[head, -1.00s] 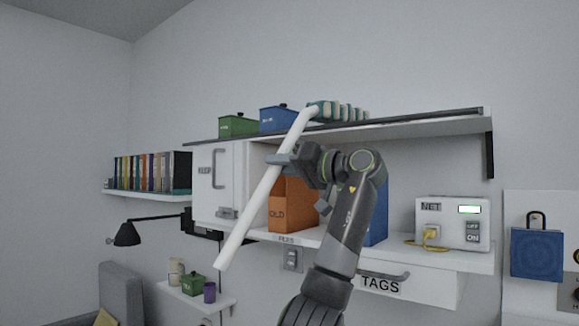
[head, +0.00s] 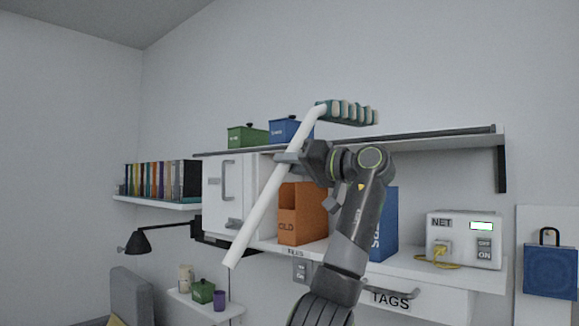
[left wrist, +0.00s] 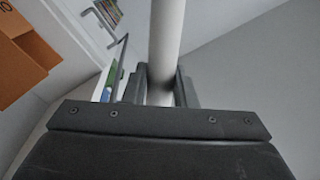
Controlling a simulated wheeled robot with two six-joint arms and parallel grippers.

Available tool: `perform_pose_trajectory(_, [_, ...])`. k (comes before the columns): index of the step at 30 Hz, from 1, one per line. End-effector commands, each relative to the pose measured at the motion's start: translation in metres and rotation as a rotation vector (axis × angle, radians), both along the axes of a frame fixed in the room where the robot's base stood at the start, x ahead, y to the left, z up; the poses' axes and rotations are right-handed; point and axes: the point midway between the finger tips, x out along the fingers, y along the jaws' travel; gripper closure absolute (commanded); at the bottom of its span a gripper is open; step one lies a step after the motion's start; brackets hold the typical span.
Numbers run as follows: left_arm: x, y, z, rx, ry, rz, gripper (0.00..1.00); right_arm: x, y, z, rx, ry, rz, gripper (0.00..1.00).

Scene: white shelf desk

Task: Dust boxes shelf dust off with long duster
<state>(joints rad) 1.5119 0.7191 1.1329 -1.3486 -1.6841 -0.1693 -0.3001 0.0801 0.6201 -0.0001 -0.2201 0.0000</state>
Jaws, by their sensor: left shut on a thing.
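The long duster has a white handle (head: 262,205) and a teal-and-cream striped head (head: 347,113). My left gripper (head: 291,160) is shut on the handle, which slants from lower left to upper right. The handle also shows between the jaws in the left wrist view (left wrist: 166,45). The duster head is over the top shelf (head: 420,135), right of the boxes; I cannot tell whether it touches the shelf. A green box (head: 247,138) and a blue box (head: 290,131) with dark knobs stand on that shelf at its left. No dust can be made out. My right gripper is not in view.
Below the top shelf are a white cabinet (head: 226,190), an orange file box (head: 302,212), a blue file (head: 388,222) and a white NET device (head: 463,240) with a yellow cable. A dark rail (head: 450,134) edges the top shelf. The wall above is clear.

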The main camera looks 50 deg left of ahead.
Motion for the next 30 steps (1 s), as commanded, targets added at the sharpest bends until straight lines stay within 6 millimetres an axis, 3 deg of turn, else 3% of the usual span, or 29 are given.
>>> perform_pose_trajectory(5, [-0.012, -0.002, -0.004, 0.002, -0.005, 0.001, 1.0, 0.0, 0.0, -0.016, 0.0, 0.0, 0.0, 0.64])
perform_pose_trajectory(30, [-0.111, -0.024, -0.004, 0.001, -0.005, 0.0, 1.0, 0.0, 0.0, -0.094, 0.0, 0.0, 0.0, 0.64])
